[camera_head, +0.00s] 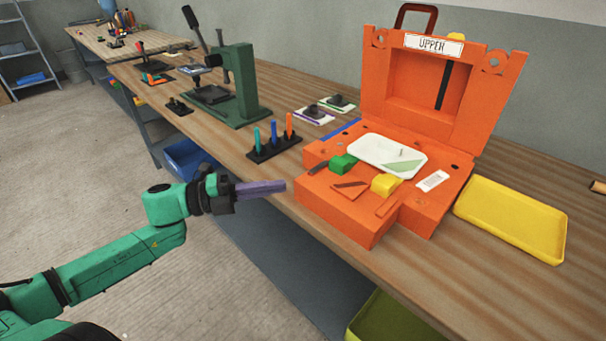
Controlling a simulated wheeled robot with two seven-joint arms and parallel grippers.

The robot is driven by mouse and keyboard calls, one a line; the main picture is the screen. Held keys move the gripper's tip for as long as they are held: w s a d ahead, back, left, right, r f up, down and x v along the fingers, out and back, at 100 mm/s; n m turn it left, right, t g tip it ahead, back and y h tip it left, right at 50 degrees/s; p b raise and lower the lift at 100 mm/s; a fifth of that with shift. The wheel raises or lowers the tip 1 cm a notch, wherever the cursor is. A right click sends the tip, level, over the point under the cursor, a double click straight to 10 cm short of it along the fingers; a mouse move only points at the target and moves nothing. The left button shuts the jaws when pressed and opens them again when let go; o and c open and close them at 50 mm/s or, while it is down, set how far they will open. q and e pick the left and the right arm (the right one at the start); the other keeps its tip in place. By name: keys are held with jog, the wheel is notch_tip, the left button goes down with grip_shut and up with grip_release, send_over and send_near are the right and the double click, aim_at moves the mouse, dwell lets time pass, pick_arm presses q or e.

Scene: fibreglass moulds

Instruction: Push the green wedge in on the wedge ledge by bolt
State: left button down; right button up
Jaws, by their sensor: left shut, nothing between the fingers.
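The green wedge (343,164) sits on the ledge at the near left part of the open orange mould (342,221), beside the white insert (378,149). A dark strip lies just left of it; I cannot tell whether this is a bolt. A yellow wedge (385,184) sits to its right on the same ledge. My left gripper (282,186) is shut and empty, its purplish fingers pointing right toward the mould's near left corner. It is left of the green wedge and apart from it. My right gripper is not in view.
The mould's lid stands upright, labelled UPPER (434,44). A rack of coloured pegs (274,148) stands left of the mould. A green press (240,88) is farther back. A yellow tray (513,218) lies to the right. The bench's front edge runs below my gripper.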

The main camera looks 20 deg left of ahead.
aim_at(334, 164)
pick_arm(q)
jog(key=b+x, duration=0.1)
jog(key=x, duration=0.7)
jog(key=shift+w+d+r, duration=0.1)
jog(key=shift+w+d, duration=0.15)
jog(key=shift+d, duration=0.1)
jog(key=w, duration=0.3)
jog(key=shift+d+p, duration=0.25)
jog(key=shift+p, duration=0.05)
jog(key=shift+w+d, duration=0.15)
jog(key=shift+w, duration=0.35)
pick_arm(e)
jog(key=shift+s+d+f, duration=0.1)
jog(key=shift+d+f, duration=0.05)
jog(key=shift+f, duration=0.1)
pick_arm(q)
jog(key=shift+w, duration=0.3)
jog(key=shift+w+d, duration=0.1)
jog(key=shift+w, duration=0.55)
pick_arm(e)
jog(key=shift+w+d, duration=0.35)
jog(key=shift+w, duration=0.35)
